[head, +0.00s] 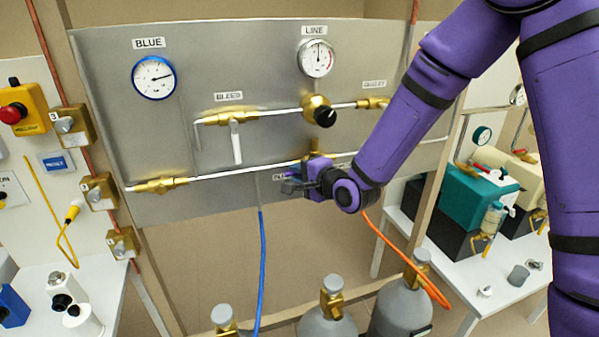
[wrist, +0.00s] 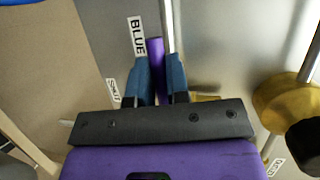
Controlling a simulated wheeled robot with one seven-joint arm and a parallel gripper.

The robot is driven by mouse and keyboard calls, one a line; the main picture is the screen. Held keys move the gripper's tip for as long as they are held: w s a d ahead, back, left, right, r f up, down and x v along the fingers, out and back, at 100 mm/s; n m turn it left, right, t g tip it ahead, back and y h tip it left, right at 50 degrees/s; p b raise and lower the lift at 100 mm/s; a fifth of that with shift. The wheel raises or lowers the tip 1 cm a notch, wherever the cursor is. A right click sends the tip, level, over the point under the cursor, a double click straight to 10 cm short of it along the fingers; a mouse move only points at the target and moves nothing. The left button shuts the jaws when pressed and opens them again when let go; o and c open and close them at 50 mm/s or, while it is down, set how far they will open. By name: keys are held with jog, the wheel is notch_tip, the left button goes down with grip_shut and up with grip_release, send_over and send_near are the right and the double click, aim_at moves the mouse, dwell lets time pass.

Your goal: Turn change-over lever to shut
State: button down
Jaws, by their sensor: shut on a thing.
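The change-over lever shows in the wrist view as a purple handle (wrist: 156,48) between the two blue-grey fingers of my gripper (wrist: 160,72). My gripper is shut on it. The handle's end lies beside the BLUE label (wrist: 137,37), and a SHUT label (wrist: 115,92) is farther left and lower. In the head view my gripper (head: 296,186) is at the panel's lower middle, just below a brass fitting (head: 317,157) on the lower pipe. It hides the lever there, and the lever's pivot is hidden in both views.
The grey panel (head: 120,90) carries a BLUE gauge (head: 153,77), a LINE gauge (head: 316,58), a black-knobbed regulator (head: 318,112) and a white-handled bleed valve (head: 235,140). A blue hose (head: 262,265) and an orange hose (head: 405,264) hang below. Several grey cylinders (head: 328,322) stand underneath.

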jog(key=shift+f+n+h, duration=0.25)
jog(key=shift+n+h, duration=0.15)
jog(key=c, duration=1.1)
grip_release()
jog(key=shift+d, duration=0.1)
jog(key=v, duration=1)
jog(key=shift+s+d, duration=0.2)
jog(key=shift+s, duration=0.05)
jog(key=shift+c, duration=0.5)
